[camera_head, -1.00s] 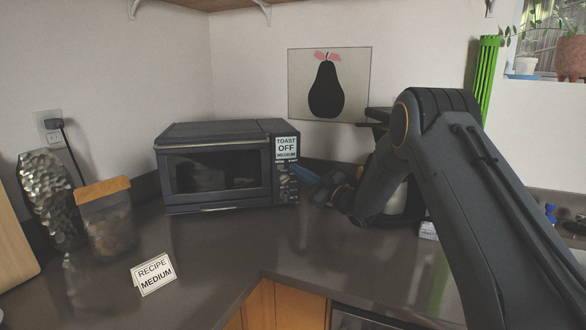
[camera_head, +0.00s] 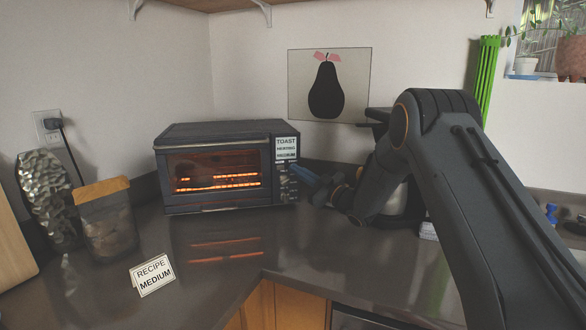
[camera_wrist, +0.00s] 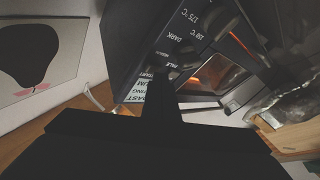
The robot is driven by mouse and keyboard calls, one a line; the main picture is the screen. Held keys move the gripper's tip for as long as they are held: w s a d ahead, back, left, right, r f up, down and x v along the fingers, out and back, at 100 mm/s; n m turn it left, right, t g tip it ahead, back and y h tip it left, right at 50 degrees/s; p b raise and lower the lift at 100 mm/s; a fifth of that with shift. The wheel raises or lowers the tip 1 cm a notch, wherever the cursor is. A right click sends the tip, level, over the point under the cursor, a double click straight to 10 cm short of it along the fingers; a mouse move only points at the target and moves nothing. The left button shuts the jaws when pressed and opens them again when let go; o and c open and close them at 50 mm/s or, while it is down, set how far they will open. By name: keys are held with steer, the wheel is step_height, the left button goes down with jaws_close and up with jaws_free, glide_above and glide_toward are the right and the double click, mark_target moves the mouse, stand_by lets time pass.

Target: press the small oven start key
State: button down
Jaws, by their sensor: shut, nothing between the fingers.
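The small toaster oven (camera_head: 215,175) stands on the counter in the corner, its heating bars glowing orange behind the glass door. Its display (camera_head: 286,148) reads TOAST, a line that looks like HEATING, and MEDIUM. The key panel (camera_head: 284,182) lies below the display. My gripper (camera_head: 300,176) is at the right side of this panel, fingers shut and empty. In the wrist view the dark fingers (camera_wrist: 158,85) point at the panel (camera_wrist: 180,40), with DARK and temperature labels beside them. I cannot tell whether the fingertips touch the panel.
A card (camera_head: 153,275) reading RECIPE MEDIUM stands on the counter in front. A jar with a wooden lid (camera_head: 106,220) and a shiny textured vase (camera_head: 46,208) stand at the left. The counter in front of the oven is clear.

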steer(key=shift+s+d+p, duration=0.25)
steer(key=shift+s+p, duration=0.1)
steer(key=shift+s, duration=0.35)
steer(key=s+p, duration=0.1)
steer(key=s, duration=0.1)
steer(key=s+d+p, duration=0.1)
steer(key=s, duration=0.1)
steer(key=shift+s+d, duration=0.2)
steer(key=shift+s, duration=0.2)
stand_by(0.4)
